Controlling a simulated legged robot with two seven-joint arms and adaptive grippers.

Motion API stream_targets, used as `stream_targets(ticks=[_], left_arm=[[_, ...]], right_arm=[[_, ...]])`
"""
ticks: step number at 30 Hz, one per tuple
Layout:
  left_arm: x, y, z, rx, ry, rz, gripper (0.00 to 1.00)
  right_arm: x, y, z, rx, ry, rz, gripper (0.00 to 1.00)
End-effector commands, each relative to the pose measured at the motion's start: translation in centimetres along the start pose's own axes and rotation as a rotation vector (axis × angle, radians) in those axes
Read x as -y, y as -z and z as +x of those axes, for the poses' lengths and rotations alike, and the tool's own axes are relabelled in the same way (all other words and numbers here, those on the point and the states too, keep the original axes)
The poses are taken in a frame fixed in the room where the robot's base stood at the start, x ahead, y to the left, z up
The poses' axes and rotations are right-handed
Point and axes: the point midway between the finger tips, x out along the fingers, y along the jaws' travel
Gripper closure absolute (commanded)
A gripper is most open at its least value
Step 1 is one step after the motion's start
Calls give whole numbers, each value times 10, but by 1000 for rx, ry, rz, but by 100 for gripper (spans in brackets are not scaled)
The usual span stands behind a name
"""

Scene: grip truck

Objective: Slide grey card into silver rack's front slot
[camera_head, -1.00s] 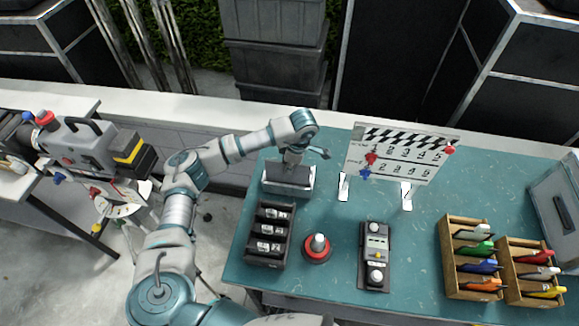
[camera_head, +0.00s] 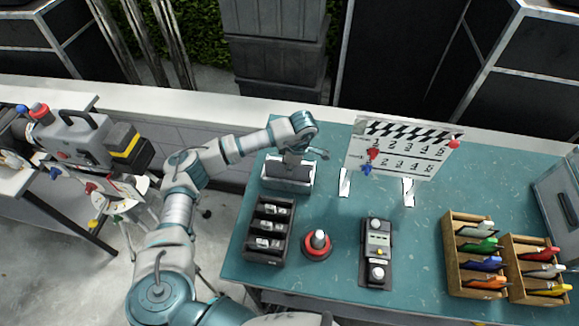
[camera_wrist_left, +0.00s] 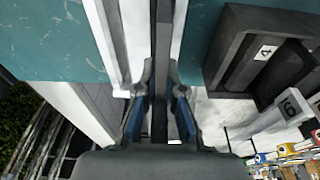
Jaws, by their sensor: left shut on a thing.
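The silver rack (camera_head: 288,186) stands at the left back of the teal table, left of the clapperboard. My left gripper (camera_head: 292,160) is right above it, pointing down. In the left wrist view its fingers (camera_wrist_left: 160,118) are shut on the dark grey card (camera_wrist_left: 163,50). The card lies between the pale walls of the rack (camera_wrist_left: 133,40). In the head view the card (camera_head: 290,173) shows as a dark band at the rack's top. Its lower edge is hidden, so I cannot tell how deep it sits. My right gripper is not in view.
A black slotted holder (camera_head: 269,232) with white-labelled pieces stands just in front of the rack. A red-based knob (camera_head: 318,243) and a grey control box (camera_head: 377,250) are to its right. A clapperboard (camera_head: 405,150) stands behind; wooden marker trays (camera_head: 475,255) are at right.

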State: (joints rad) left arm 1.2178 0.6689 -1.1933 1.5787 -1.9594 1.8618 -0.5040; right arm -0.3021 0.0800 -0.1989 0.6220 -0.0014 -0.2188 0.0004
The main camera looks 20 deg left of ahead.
Motion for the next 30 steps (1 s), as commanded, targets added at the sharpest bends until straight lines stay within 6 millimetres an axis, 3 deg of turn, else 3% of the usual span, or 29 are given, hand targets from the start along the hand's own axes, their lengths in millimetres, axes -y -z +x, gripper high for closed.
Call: stream_targets(ticks=[20, 24, 30], left_arm=[[0, -4, 21, -1, 0, 0, 100], [0, -4, 20, 0, 0, 0, 65], [0, -4, 20, 0, 0, 0, 64]], right_arm=[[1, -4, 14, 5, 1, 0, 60], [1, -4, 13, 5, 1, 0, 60], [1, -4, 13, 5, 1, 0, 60]])
